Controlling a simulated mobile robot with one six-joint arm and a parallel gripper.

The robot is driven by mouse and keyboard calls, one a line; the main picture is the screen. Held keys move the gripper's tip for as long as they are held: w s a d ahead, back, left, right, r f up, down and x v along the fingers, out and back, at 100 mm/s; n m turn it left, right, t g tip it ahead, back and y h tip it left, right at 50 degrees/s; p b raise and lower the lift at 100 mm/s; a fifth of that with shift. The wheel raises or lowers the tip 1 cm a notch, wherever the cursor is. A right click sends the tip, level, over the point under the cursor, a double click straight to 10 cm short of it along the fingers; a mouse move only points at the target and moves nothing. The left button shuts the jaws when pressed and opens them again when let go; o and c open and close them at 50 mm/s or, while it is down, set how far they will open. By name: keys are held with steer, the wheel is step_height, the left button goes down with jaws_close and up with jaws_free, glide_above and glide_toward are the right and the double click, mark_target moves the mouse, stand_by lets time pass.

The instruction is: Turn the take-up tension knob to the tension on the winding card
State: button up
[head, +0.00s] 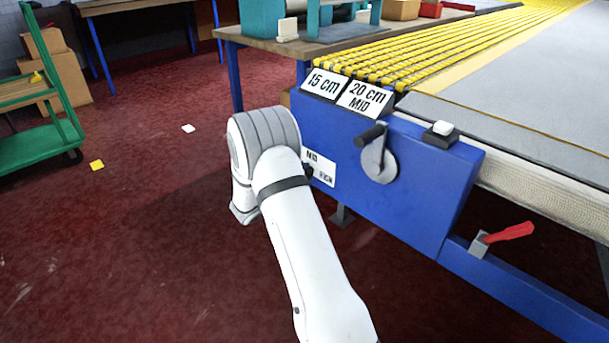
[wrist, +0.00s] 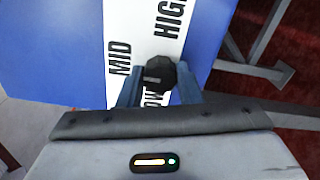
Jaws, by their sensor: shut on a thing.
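The tension knob (wrist: 161,73) is dark and faceted, on a white scale plate (wrist: 145,25) marked MID, HIGH and a partly covered word ending in "OW". A small grey mark shows on the knob's face; I cannot tell which word it points at. My gripper (wrist: 158,84) is shut on the knob, one finger on each side. In the head view my arm hides the gripper and part of the plate (head: 324,178). A white card reading "20 cm MID" (head: 366,99) stands on the blue cabinet (head: 420,200), beside another reading "15 cm" (head: 323,83).
Right of the plate, a crank disc (head: 380,165) with a dark handle sticks out of the cabinet. A black box with a white button (head: 441,130) sits on top. A red lever (head: 508,233) is at lower right. The red floor left of my arm is mostly clear.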

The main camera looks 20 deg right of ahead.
steer(key=o, duration=0.7)
steer(key=shift+w+a, duration=0.1)
steer(key=shift+a, duration=0.05)
steer(key=shift+o, duration=1.3)
steer(key=p+v, duration=0.2)
steer(key=v, duration=0.5)
steer(key=shift+s+a, duration=0.2)
steer(key=shift+a, duration=0.15)
